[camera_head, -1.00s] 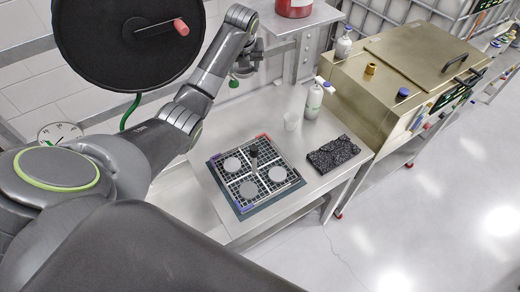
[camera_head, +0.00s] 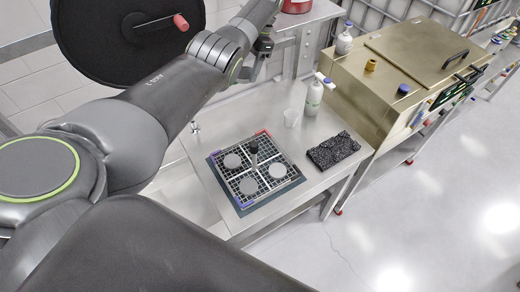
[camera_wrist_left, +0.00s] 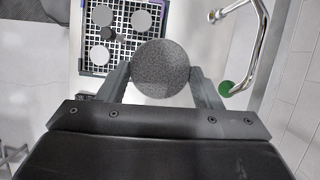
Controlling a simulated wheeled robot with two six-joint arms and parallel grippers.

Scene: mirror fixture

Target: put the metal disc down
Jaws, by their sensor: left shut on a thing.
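The metal disc (camera_wrist_left: 160,67) is a round grey speckled plate between the two fingers of my left gripper (camera_wrist_left: 160,78) in the left wrist view. The gripper is shut on it. In the head view my left gripper (camera_head: 263,46) is small and dark at the top, and I cannot make out the disc there. My right gripper is not in view.
A brass-coloured cabinet (camera_head: 400,75) is further right. A chrome pipe (camera_wrist_left: 262,45) curves close to my gripper's right in the wrist view.

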